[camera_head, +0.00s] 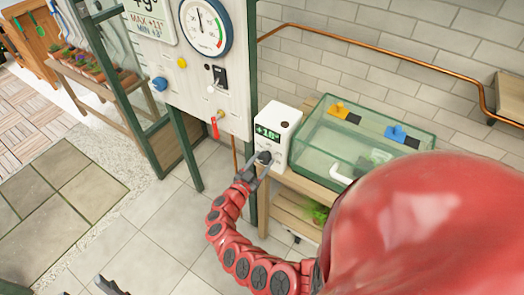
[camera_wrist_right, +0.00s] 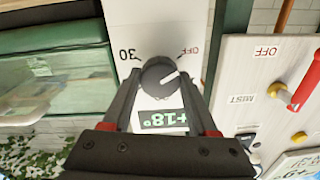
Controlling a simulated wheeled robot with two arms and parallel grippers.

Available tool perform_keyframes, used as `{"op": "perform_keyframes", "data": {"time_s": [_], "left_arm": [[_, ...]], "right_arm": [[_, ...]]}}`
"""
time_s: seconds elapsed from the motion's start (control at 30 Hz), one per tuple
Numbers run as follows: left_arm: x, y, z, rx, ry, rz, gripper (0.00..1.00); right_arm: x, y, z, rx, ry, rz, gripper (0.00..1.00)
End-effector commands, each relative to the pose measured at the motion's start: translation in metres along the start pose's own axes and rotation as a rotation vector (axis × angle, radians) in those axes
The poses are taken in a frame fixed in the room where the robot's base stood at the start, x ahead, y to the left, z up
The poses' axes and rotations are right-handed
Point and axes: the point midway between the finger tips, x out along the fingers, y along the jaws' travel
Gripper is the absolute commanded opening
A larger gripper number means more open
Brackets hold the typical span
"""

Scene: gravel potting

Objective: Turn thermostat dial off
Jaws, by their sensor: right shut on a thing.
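The thermostat is a white box (camera_head: 278,130) with a green display, which reads +18° upside down in the right wrist view (camera_wrist_right: 165,120). Its round dark dial (camera_wrist_right: 158,76) sits between the marks "30" and "OFF". The white pointer line on the dial points right and slightly up in that view, a little short of the OFF mark. My right gripper (camera_head: 259,163) is at the box's front, its two fingers (camera_wrist_right: 160,88) shut on the dial from both sides. Part of my left gripper (camera_head: 110,287) shows at the bottom edge; its fingers are not clear.
A glass tank (camera_head: 350,140) with yellow and blue fittings stands right of the thermostat on a wooden bench (camera_head: 297,190). A white panel (camera_head: 205,65) with a gauge, switches and a red lever (camera_head: 215,125) is at the left. Open tiled floor (camera_head: 150,225) lies in front.

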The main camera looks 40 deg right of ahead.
Motion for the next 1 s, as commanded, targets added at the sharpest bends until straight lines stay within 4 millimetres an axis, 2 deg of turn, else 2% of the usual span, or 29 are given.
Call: {"op": "perform_keyframes", "data": {"time_s": [0.37,0.4,0.57,0.87,1.0], "left_arm": [[0.0,0.0,0.0,0.0,0.0,0.0,0.59],[0.0,0.0,0.0,0.0,0.0,0.0,0.59],[0.0,0.0,0.0,0.0,0.0,0.0,0.59],[0.0,0.0,0.0,0.0,0.0,0.0,0.59],[-0.004,0.0,0.001,0.0,0.0,0.0,0.59]], "right_arm": [[0.0,0.0,0.0,-0.007,0.001,0.0,0.04],[0.0,0.0,0.0,-0.007,0.001,0.0,0.61],[0.0,0.0,0.0,-0.006,0.001,0.0,0.89],[-0.001,0.0,0.0,-0.005,0.001,0.0,0.89],[-0.014,0.0,0.003,-0.005,-0.002,-0.001,0.89]]}}
